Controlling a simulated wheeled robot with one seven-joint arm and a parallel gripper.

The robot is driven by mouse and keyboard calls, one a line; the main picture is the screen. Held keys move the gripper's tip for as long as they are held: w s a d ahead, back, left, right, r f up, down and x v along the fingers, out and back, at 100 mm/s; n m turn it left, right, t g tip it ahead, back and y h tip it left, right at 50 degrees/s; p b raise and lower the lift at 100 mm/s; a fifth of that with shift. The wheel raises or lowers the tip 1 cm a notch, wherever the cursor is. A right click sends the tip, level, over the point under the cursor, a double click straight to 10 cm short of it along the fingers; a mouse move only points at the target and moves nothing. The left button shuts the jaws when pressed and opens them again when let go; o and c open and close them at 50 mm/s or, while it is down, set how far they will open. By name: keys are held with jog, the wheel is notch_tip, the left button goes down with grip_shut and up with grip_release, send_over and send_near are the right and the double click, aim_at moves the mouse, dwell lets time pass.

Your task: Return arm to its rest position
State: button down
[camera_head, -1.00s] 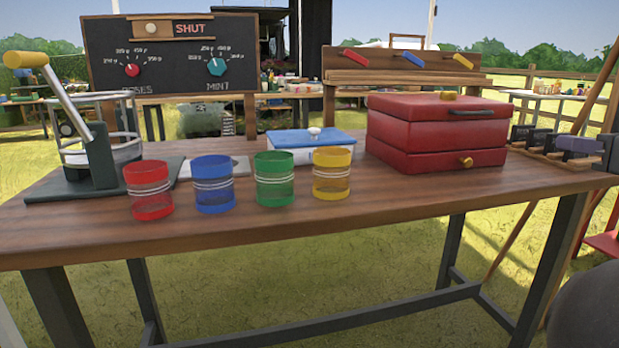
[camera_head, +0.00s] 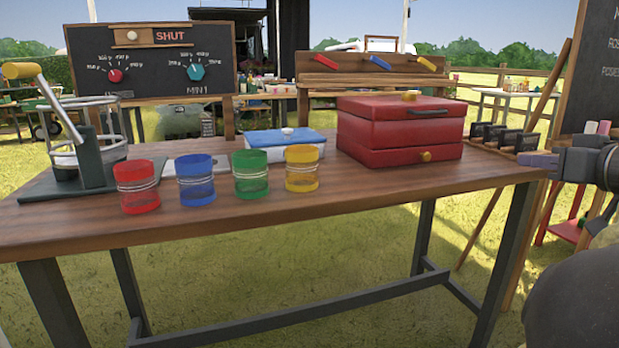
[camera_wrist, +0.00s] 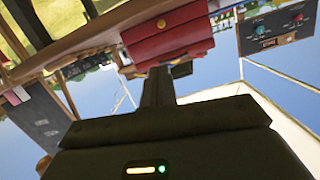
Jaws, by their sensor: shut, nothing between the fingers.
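My gripper (camera_head: 530,158) is at the right edge of the head view, with its fingers pointing left near the table's right end. It is shut and empty. In the wrist view my gripper's dark fingers (camera_wrist: 157,82) are closed together in the middle, and the picture is turned upside down. The red box (camera_head: 400,122) stands on the wooden table (camera_head: 330,200) to the left of my gripper, apart from it. The red box also shows beyond the fingers in the wrist view (camera_wrist: 165,35). Most of my arm is out of frame.
Red (camera_head: 137,187), blue (camera_head: 196,181), green (camera_head: 250,173) and yellow (camera_head: 302,168) cups stand along the table front. A lever press (camera_head: 90,160) is at left. Small dark holders (camera_head: 505,138) and a chalkboard (camera_head: 595,75) are near my gripper. Grass ahead is open.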

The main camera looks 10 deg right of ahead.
jog(key=w+a+f+m+g+y+p, duration=0.1)
jog(key=w+a+f+m+g+p, duration=0.15)
jog(key=a+f+g+p, duration=0.45)
jog(key=w+a+f+m+g+y+p, duration=0.15)
jog(key=w+a+f+p, duration=0.25)
jog(key=a+f, duration=0.5)
jog(key=s+a+f+n+g+h+p, duration=0.2)
jog(key=s+a+p, duration=0.3)
jog(key=a, duration=0.4)
jog(key=s+a+f+n+g+h+p, duration=0.25)
jog(key=s+a+p, duration=0.25)
jog(key=a, duration=0.4)
notch_tip(320, 180, up, 37)
jog(key=y+p, duration=0.1)
jog(key=p, duration=3.6)
jog(key=shift+w+d, duration=0.3)
jog(key=shift+d, duration=0.1)
jog(key=shift+w+d, duration=0.1)
